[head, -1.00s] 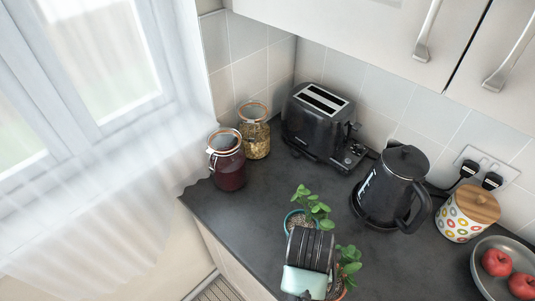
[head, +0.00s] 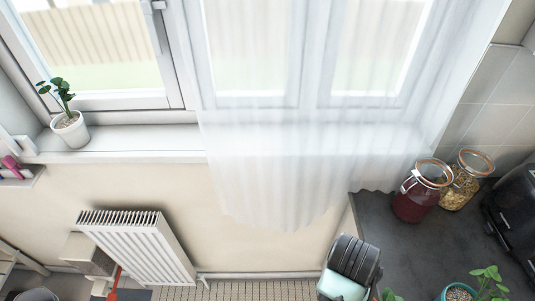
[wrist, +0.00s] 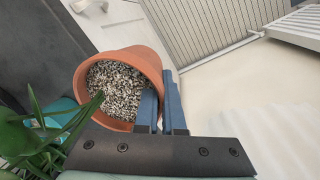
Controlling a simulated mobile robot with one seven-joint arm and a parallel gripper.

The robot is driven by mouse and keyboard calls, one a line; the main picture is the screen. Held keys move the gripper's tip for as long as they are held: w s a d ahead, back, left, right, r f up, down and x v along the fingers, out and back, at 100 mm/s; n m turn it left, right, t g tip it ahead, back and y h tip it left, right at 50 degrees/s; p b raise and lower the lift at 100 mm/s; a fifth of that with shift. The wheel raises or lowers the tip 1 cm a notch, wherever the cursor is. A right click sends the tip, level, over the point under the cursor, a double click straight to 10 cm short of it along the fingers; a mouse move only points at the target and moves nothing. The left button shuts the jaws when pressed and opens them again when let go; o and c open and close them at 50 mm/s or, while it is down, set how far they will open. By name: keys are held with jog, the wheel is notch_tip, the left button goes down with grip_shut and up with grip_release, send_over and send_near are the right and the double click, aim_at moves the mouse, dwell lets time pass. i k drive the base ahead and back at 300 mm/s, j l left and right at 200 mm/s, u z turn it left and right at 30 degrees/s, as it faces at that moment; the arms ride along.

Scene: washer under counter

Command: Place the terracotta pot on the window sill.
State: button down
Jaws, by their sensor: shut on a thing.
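The terracotta pot (wrist: 150,62) shows in the wrist view, an orange-brown pot filled with speckled gravel. My gripper (wrist: 160,84) is shut on its rim, one blue finger inside the wall and one outside. In the head view my wrist hides the pot; only a few green leaves (head: 388,295) show beside it at the bottom edge. The window sill (head: 140,140) is a long white ledge under the window, up and left of my arm. Its left part is uncovered, and a sheer curtain hangs over its right part.
A white potted plant (head: 70,128) stands at the sill's left end. A radiator (head: 140,245) is below the sill. Two glass jars, one red (head: 418,195) and one pasta-filled (head: 466,180), and a teal pot (head: 458,292) stand on the dark counter (head: 385,225).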

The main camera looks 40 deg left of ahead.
aim_at(136, 140)
jog(key=u, duration=1.45)
jog(key=i+u, duration=0.2)
jog(key=u, duration=1.1)
